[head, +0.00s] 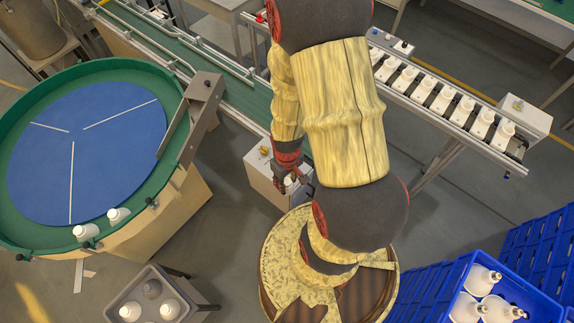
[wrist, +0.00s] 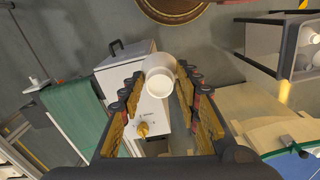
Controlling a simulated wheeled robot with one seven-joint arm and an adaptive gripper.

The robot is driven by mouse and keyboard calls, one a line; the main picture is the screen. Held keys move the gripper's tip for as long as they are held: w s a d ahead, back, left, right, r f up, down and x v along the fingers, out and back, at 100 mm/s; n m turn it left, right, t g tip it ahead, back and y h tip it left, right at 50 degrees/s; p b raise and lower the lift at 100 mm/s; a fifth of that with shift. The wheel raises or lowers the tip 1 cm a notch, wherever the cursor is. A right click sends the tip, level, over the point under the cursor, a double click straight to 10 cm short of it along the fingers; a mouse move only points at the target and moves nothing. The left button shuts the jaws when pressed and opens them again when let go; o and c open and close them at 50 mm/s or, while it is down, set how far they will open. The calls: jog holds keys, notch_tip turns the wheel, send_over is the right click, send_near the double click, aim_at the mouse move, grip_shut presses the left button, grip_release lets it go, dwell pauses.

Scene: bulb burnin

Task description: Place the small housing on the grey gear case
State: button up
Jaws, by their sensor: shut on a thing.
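My gripper (head: 290,178) is shut on a white rounded piece (wrist: 159,82), which looks like a bulb or small cup with its round end facing the wrist camera. In the wrist view the piece sits between the tips of the two yellow-and-black fingers of my gripper (wrist: 160,92). The piece also shows small and partly covered in the head view (head: 291,182). A pale grey box with a yellow knob (wrist: 146,112) lies behind the fingers in the wrist view. I cannot make out a small housing or a grey gear case by those names.
A round blue table with a green rim (head: 110,140) stands left, with two white pieces on it. A grey crate (head: 121,293) holds several more. A conveyor (head: 440,118) with a row of white pieces runs at upper right. Blue crates (head: 530,262) stand at lower right.

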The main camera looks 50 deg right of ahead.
jog(key=w+d+f, duration=0.9)
jog(key=shift+d, duration=0.1)
jog(key=shift+w+d+f+b, duration=0.3)
jog(key=shift+f, duration=0.2)
notch_tip(320, 180, down, 3)
jog(key=o, duration=0.4)
jog(key=shift+f, duration=0.1)
jog(key=o, duration=0.4)
jog(key=shift+o, duration=0.7)
